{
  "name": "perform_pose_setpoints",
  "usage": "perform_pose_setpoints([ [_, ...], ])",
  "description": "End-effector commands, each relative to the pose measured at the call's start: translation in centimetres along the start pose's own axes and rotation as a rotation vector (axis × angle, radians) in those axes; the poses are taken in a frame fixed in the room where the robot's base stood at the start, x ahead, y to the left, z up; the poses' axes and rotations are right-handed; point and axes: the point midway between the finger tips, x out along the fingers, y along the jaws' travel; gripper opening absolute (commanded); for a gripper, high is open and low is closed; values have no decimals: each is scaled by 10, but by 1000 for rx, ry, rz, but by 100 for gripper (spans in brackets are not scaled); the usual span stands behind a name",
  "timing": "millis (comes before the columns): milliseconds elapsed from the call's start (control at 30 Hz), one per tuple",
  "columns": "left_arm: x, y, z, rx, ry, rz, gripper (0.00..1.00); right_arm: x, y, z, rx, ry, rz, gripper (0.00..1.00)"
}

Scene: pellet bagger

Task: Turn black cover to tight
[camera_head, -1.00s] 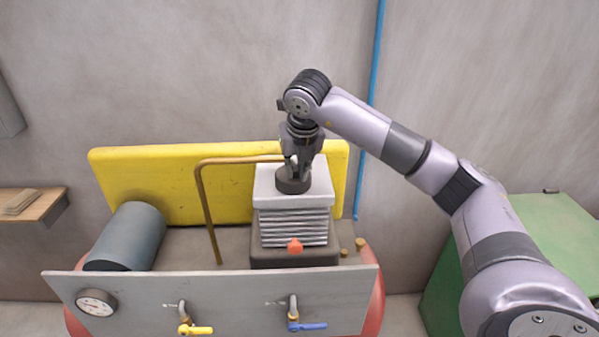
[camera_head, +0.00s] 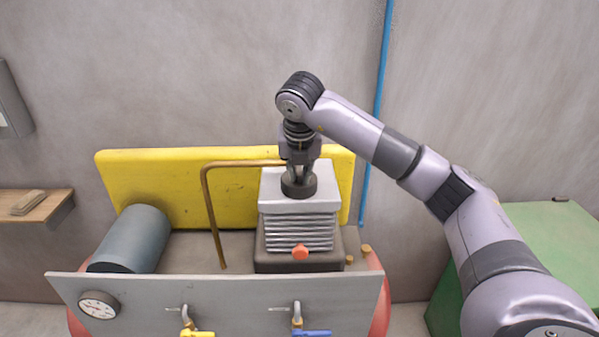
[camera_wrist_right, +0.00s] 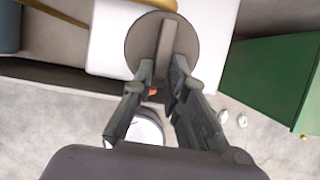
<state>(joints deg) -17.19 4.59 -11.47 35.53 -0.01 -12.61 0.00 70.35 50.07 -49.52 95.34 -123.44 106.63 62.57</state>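The black cover (camera_head: 299,188) is a round dark disc on the light top of the finned block (camera_head: 298,206). In the right wrist view the cover (camera_wrist_right: 138,45) shows a straight raised ridge across its middle. My right gripper (camera_head: 299,176) points straight down onto the cover from above. In the right wrist view its two fingers (camera_wrist_right: 164,66) stand close on either side of the near end of the ridge and appear shut on it. The exact contact is hard to see. My left gripper is not in view.
A bent copper pipe (camera_head: 212,215) rises left of the block, before a yellow panel (camera_head: 150,185). A front plate carries a gauge (camera_head: 98,305) and yellow and blue valve handles. A grey cylinder (camera_head: 135,235) lies left; a green cabinet (camera_head: 555,235) stands right.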

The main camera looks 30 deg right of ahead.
Motion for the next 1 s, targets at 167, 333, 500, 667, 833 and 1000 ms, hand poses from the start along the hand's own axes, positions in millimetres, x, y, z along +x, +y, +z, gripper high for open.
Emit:
perform_pose_setpoints([
  [167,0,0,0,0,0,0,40,-1,0,1,0,-1,1,26],
  [333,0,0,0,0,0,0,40,0,0,0,-1,0,1,33],
  [500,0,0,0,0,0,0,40,0,0,0,-1,0,0,33],
  [667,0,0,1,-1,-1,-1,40,-7,0,0,-1,-1,2,33],
  [833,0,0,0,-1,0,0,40,-35,1,1,-2,-4,4,33],
  [1000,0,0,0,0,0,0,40,-74,0,2,-1,-8,4,33],
])
